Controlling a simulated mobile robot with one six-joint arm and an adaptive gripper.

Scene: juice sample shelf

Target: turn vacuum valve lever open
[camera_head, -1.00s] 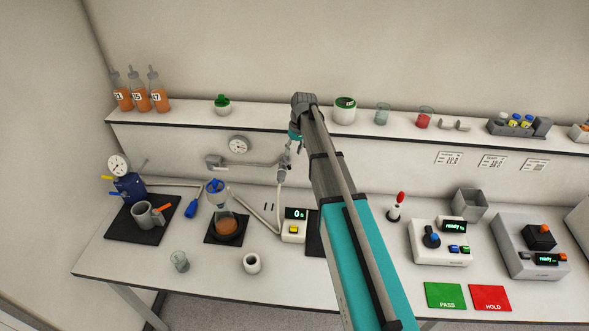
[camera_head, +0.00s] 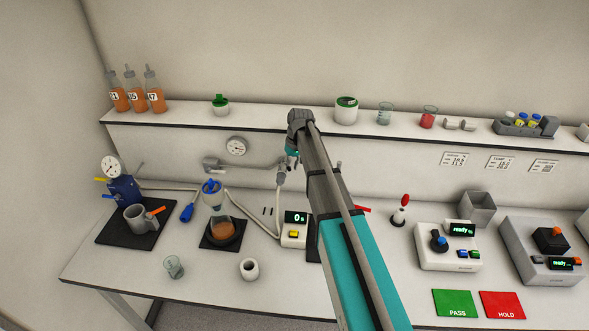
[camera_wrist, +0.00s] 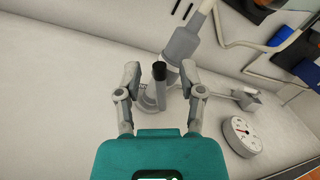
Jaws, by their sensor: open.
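In the wrist view, my gripper (camera_wrist: 160,78) is open, one finger on each side of a grey lever with a black tip (camera_wrist: 159,72). I cannot tell whether either finger touches it. Behind the lever is the grey valve fitting (camera_wrist: 181,44) on the wall pipe. In the head view, the lower part of the fitting (camera_head: 282,177) shows just below my gripper (camera_head: 291,160). My arm comes in from the front right, and the lever cannot be made out there.
A wall gauge (camera_head: 236,146) sits left of the valve, also in the wrist view (camera_wrist: 242,135). A hose (camera_head: 254,220) runs to the flask (camera_head: 221,222) below. The shelf edge (camera_head: 200,127) runs above the pipe. A timer box (camera_head: 294,231) stands below.

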